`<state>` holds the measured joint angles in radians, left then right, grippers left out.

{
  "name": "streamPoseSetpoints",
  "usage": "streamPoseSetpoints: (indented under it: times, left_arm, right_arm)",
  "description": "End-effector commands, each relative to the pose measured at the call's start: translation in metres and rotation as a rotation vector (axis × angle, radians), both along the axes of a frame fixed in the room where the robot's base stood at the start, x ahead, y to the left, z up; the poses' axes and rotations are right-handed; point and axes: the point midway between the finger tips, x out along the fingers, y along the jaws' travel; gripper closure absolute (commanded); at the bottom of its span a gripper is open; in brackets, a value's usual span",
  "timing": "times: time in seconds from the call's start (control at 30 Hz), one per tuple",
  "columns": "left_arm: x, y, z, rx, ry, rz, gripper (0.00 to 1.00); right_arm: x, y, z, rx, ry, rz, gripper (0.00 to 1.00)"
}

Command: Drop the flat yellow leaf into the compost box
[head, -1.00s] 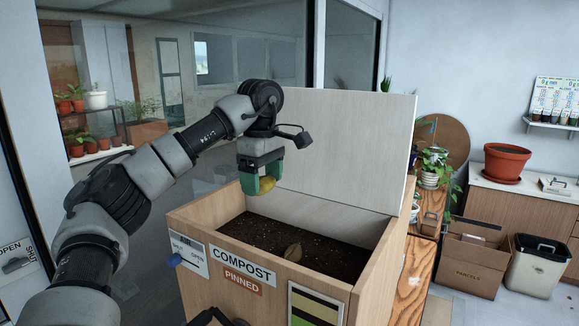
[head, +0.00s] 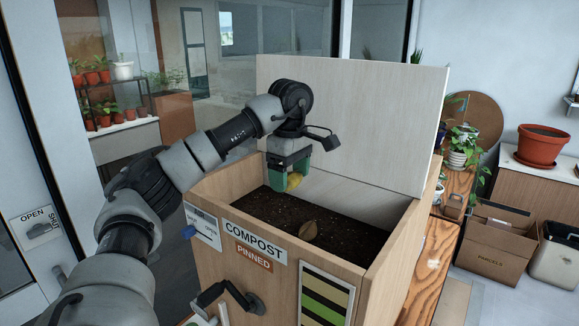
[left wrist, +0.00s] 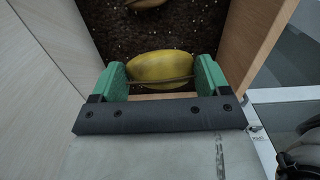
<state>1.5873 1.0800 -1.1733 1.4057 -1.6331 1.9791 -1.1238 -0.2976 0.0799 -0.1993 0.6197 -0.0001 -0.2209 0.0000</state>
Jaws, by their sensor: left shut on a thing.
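The wooden compost box (head: 378,274) stands open with its lid (head: 355,120) raised at the back. Dark soil (head: 275,209) lies inside it, and a brown leaf (head: 308,230) rests on the soil near the front wall. My left gripper (head: 288,181) is shut on the yellow leaf (head: 294,181) over the left part of the box opening. In the left wrist view the yellow leaf (left wrist: 160,67) sits between the green fingers, with soil beyond it and the brown leaf partly cut off at the top edge. My right gripper is not in view.
A cardboard box (head: 497,243) marked PARCELS and a grey bin (head: 558,256) stand on the floor at the right. A terracotta pot (head: 541,146) sits on a cabinet behind them. The raised lid closes off the box's back side.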

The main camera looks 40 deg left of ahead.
Motion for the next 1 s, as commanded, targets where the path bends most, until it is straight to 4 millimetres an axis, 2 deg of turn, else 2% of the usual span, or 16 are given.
streamPoseSetpoints:
  times: [0.1, 0.23, 0.27, 0.4, 0.73, 1.0]
  left_arm:
    - [0.000, 0.000, 0.000, 0.000, -0.001, 0.000, 0.46]
    - [0.000, 0.000, 0.000, 0.000, -0.001, 0.000, 0.46]
    - [0.000, 0.000, 0.000, 0.000, -0.001, 0.000, 0.19]
    - [0.000, 0.000, 0.000, 0.000, 0.000, 0.000, 0.00]
    - [0.000, 0.000, 0.005, 0.000, -0.001, 0.001, 0.00]
    - [0.001, 0.000, 0.040, 0.001, -0.004, -0.002, 0.00]
  right_arm:
    - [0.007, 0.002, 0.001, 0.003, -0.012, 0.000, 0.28]
    - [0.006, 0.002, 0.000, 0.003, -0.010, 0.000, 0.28]
    - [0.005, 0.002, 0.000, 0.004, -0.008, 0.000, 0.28]
    - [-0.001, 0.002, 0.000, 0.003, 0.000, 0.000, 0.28]
    - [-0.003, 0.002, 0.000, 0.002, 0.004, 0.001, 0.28]
    - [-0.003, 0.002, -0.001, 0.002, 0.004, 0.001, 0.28]
